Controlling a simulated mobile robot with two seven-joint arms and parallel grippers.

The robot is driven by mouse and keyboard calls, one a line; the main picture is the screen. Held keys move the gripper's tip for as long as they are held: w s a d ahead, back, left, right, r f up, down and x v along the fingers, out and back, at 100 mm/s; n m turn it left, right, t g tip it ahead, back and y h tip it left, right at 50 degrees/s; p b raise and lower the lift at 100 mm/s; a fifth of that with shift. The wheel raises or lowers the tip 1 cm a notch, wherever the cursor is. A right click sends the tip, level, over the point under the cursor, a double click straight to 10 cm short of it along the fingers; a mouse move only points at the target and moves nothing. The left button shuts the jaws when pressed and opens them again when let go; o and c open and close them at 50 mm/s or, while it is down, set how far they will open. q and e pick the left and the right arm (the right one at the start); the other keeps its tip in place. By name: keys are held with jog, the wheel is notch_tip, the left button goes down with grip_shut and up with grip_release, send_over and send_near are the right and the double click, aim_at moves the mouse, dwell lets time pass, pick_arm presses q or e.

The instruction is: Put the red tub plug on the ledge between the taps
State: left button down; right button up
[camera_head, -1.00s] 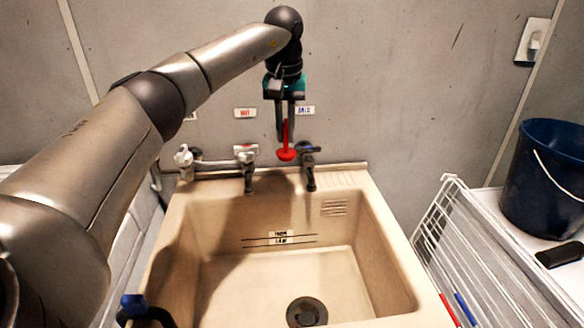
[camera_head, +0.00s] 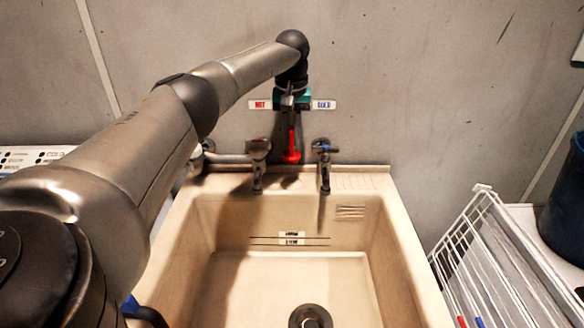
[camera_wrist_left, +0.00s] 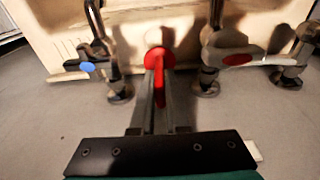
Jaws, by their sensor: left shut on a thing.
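The red tub plug (camera_head: 292,156) hangs below my left gripper (camera_head: 291,135), disc end down, with its red stem between the fingers. The gripper is shut on the stem. The plug is over the ledge (camera_head: 300,182) at the back of the beige sink, between the left tap (camera_head: 258,160) and the blue-marked right tap (camera_head: 323,160). A shadow lies on the ledge beneath it; I cannot tell the exact gap. In the left wrist view the plug (camera_wrist_left: 159,58) shows between the blue-marked tap and the red-marked tap (camera_wrist_left: 237,60). My right gripper is out of view.
The wall with hot (camera_head: 260,104) and cold (camera_head: 324,104) labels stands close behind the gripper. The sink basin (camera_head: 290,275) is empty. A white wire rack (camera_head: 485,245) and a dark blue bucket (camera_head: 566,205) are at the right.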

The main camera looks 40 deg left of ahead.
aim_at(292, 130)
pick_arm(q)
notch_tip(292, 130, down, 8)
jog(key=shift+r+b, duration=0.25)
jog(key=shift+b, duration=0.3)
jog(key=c, duration=0.9)
grip_release()
jog(key=shift+f, duration=0.15)
jog(key=r, duration=0.4)
jog(key=r+p, duration=0.1)
jog(key=r, duration=0.3)
jog(key=s+d+r+p, duration=0.1)
jog(key=r, duration=0.3)
jog(key=shift+r, duration=0.15)
